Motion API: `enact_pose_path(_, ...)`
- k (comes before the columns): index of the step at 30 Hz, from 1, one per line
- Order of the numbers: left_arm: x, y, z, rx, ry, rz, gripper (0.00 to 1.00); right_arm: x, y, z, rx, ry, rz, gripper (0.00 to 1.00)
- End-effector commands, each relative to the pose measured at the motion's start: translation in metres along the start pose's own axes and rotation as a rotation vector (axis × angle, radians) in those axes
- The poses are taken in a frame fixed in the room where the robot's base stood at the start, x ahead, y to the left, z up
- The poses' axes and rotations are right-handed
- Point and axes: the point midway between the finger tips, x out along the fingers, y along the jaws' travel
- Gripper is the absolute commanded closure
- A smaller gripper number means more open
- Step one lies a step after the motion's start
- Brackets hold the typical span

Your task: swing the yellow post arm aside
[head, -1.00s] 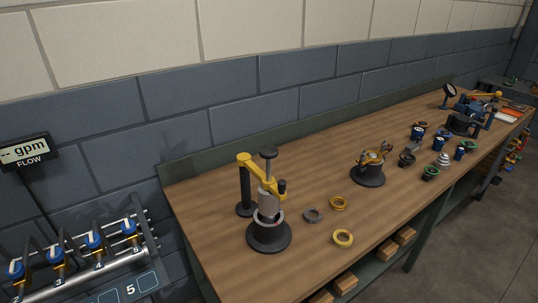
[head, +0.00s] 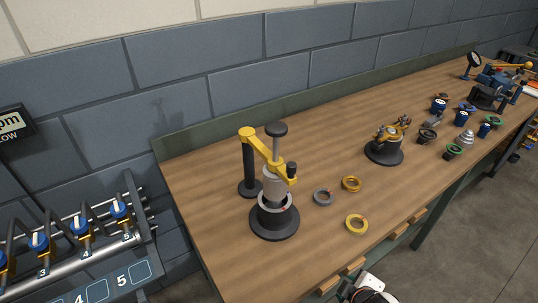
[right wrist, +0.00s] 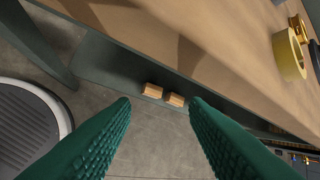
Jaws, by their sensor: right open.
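The yellow post arm (head: 262,148) sits on top of a dark upright post (head: 249,172) near the left end of the workbench. It reaches over a round black base (head: 274,221) with a grey ring-shaped seat. A grey cylinder with a dark knob (head: 277,129) hangs through the arm above the seat. A small dark handle (head: 291,169) stands at the arm's free end. In the right wrist view my right gripper (right wrist: 160,105) is open and empty, with green ridged fingers, near the bench's front edge. Part of my right arm shows at the bottom of the head view. My left gripper is not in view.
A grey ring (head: 323,197) and two yellow rings, one nearer the front (head: 357,224), lie right of the base. A second fixture (head: 384,150) and several small parts stand farther right. A valve rack (head: 80,240) stands left of the bench.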

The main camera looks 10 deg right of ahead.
Motion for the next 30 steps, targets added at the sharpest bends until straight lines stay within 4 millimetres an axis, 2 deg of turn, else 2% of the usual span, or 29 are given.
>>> enact_pose_path(2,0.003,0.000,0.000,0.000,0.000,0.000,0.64,-0.025,-0.011,0.011,-0.026,-0.027,-0.026,0.59)
enact_pose_path(8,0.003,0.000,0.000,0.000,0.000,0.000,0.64,-0.049,-0.079,0.051,-0.557,-0.170,-0.301,0.59)
enact_pose_path(12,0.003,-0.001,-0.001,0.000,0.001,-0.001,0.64,-0.080,-0.120,0.094,-1.053,-0.251,-0.580,0.59)
enact_pose_path(15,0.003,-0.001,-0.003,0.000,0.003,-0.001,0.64,-0.112,-0.137,0.129,-1.460,-0.280,-0.829,0.59)
enact_pose_path(18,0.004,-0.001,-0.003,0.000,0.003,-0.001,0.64,-0.142,-0.139,0.156,-1.811,-0.276,-1.068,0.59)
enact_pose_path(21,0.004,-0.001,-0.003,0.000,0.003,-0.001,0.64,-0.164,-0.134,0.172,-2.050,-0.259,-1.253,0.59)
enact_pose_path(25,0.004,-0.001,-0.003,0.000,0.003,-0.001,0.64,-0.177,-0.128,0.181,-2.202,-0.238,-1.382,0.59)
enact_pose_path(30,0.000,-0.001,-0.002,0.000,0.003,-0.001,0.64,-0.178,-0.129,0.188,-2.228,-0.230,-1.410,0.59)
